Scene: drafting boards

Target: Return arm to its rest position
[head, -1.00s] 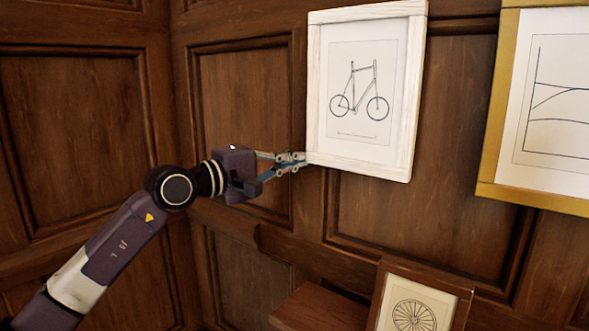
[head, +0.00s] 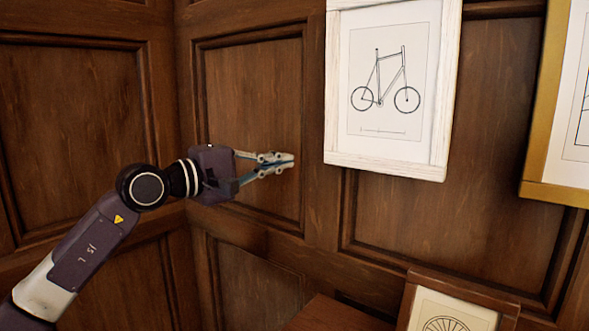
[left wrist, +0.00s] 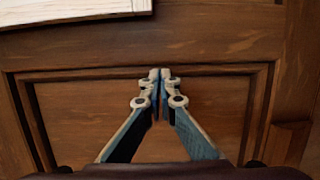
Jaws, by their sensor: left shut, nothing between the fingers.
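My left arm comes in from the lower left in the head view. Its gripper (head: 290,160) is shut and empty, pointing right, with its tips apart from the white-framed bicycle drawing (head: 391,85) and to its left. In the left wrist view the same gripper (left wrist: 160,74) shows its two fingertips together against a background of wood panel. A corner of a white frame (left wrist: 70,12) shows at the top left there. My right gripper is in neither view.
A gold-framed drawing (head: 547,120) hangs at the right. A smaller brown-framed wheel drawing (head: 447,312) stands low by a wooden ledge (head: 335,315). Dark wood panelling (head: 75,120) fills the corner behind my arm. The space left of the white frame is open.

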